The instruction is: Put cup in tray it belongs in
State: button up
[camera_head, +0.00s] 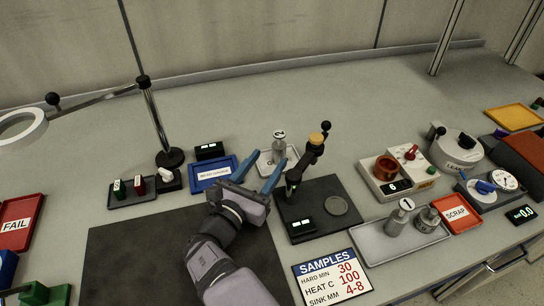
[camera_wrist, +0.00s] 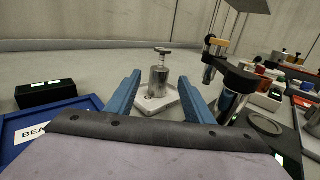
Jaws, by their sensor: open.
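My gripper (camera_head: 270,160) is open, with its two blue fingers pointing toward a metal canister labelled 2 (camera_head: 279,148). This canister stands upright on a small white tray (camera_head: 264,165). In the wrist view the canister (camera_wrist: 158,82) shows beyond and between my fingertips, and nothing is held. A copper-coloured cup-like piece (camera_head: 386,167) sits on a white device with a display. Two more metal canisters, one labelled 1 (camera_head: 399,218), stand in a grey tray (camera_head: 371,249). I cannot tell for certain which piece is the task's cup.
A blue labelled tray (camera_head: 198,188) lies left of my gripper. A black stand with an orange-topped post (camera_head: 316,150) rises at right. The back of the bench is clear.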

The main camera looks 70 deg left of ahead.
jog(key=shift+v, duration=1.35)
